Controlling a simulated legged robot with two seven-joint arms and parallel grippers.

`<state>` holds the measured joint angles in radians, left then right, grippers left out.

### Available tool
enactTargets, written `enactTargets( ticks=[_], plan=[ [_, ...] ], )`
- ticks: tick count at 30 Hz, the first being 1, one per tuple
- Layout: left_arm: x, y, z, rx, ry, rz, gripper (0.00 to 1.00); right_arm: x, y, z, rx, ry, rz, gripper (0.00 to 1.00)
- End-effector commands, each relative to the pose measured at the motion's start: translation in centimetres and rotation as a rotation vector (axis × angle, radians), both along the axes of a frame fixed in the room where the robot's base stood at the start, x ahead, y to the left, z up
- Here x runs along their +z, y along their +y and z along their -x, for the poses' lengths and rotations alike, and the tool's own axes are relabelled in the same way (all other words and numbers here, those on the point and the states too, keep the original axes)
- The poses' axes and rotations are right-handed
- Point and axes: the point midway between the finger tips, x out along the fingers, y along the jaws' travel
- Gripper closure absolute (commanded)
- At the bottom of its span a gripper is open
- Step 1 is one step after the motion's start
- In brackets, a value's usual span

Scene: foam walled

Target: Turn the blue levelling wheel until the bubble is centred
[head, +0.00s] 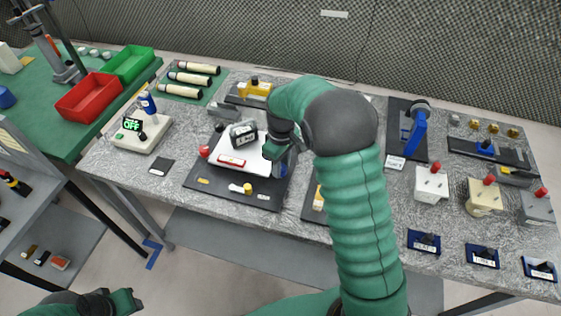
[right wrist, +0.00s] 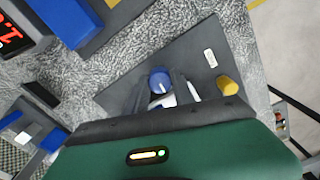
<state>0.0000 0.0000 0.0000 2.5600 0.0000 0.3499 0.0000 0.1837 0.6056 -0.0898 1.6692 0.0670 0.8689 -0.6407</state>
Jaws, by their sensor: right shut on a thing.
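The blue levelling wheel (right wrist: 159,80) sits between the two fingers of my right gripper (right wrist: 162,92) in the right wrist view. In the head view my right gripper (head: 280,160) reaches down at the right edge of the white plate (head: 255,160), shut on the blue wheel (head: 280,171), which it partly covers. A boxy gauge with a pale face (head: 243,133) and a red-and-white strip (head: 231,161) are on the plate. No bubble can be made out. My left gripper (head: 108,299) is low at the bottom left, away from the table; its jaw opening is unclear.
A red knob (head: 204,151) and a yellow knob (head: 247,188) stand at the plate's other edges, on a dark mat (head: 215,190). Blocks with red knobs (head: 431,183) stand on the right. My right arm crosses the middle.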

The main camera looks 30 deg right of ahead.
Motion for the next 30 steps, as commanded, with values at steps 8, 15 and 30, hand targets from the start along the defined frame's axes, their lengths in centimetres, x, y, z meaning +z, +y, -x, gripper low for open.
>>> enactTargets(
  ticks=[8, 15, 30],
  plan=[
    [0.67, 0.00, 0.00, 0.000, 0.000, 0.000, 0.64, 0.11, -0.12, 0.00, -0.066, -0.001, 0.002, 1.00],
    [0.65, 0.00, 0.00, 0.000, 0.000, 0.000, 0.64, 0.04, -0.11, -0.01, -0.072, -0.002, 0.002, 1.00],
    [0.64, 0.00, 0.00, 0.000, 0.000, 0.000, 0.64, 0.00, -0.03, -0.03, -0.070, 0.000, 0.000, 0.48]
  ],
)
